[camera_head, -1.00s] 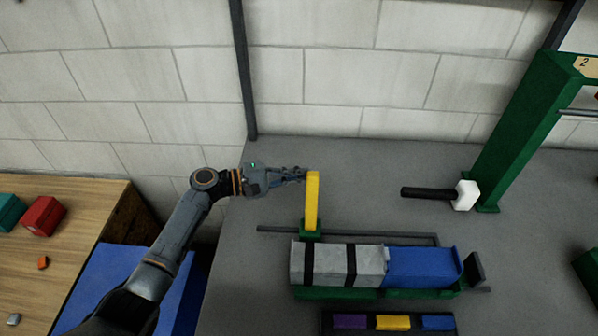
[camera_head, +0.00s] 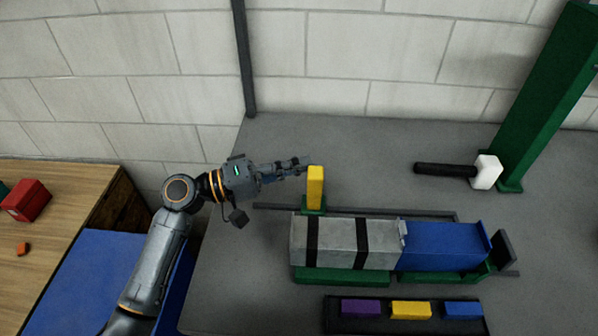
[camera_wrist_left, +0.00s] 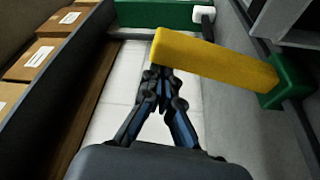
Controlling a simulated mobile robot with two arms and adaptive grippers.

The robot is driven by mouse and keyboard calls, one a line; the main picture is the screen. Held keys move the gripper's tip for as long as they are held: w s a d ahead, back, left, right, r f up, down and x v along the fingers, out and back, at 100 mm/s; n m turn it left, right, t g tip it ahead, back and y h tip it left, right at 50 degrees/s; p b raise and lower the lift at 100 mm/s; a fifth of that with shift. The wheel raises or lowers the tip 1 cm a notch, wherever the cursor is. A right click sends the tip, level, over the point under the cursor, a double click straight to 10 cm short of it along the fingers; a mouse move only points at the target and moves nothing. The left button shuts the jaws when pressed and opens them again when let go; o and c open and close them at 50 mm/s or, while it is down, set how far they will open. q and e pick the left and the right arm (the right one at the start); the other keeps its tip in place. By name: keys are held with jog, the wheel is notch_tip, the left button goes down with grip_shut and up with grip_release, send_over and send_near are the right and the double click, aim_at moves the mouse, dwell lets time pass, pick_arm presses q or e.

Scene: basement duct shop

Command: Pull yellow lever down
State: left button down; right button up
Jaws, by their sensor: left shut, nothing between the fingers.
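The yellow lever (camera_head: 315,187) stands up from a small green base (camera_head: 313,206) on the grey bench, behind the grey duct piece. My left gripper (camera_head: 304,163) is shut and empty, with its fingertips at the left side of the lever's upper end. In the left wrist view the lever (camera_wrist_left: 215,62) runs from the top middle to its green base (camera_wrist_left: 287,84) at the right. The shut fingertips (camera_wrist_left: 158,72) sit just below the lever's free end there. I cannot tell whether they touch it. My right gripper is not in view.
A grey duct (camera_head: 338,242) with black bands and a blue block (camera_head: 443,246) lie in a green fixture in front of the lever. A tray (camera_head: 333,315) of coloured blocks is nearer.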

pick_arm(q)
jog(key=shift+s+d+f+m+g+h+b, duration=0.1)
jog(key=shift+s+f+m+h+b, duration=0.2)
jog(key=shift+s+m+b, duration=0.8)
jog(key=shift+s+a+f+m+g+h+b, duration=0.15)
jog(key=shift+s+f+m+b, duration=0.25)
jog(key=shift+b, duration=1.4)
jog(key=shift+s+d+f+m+g+h+b, duration=0.2)
jog(key=shift+s+m+b, duration=0.5)
jog(key=shift+b, duration=0.75)
jog(key=shift+s, duration=0.2)
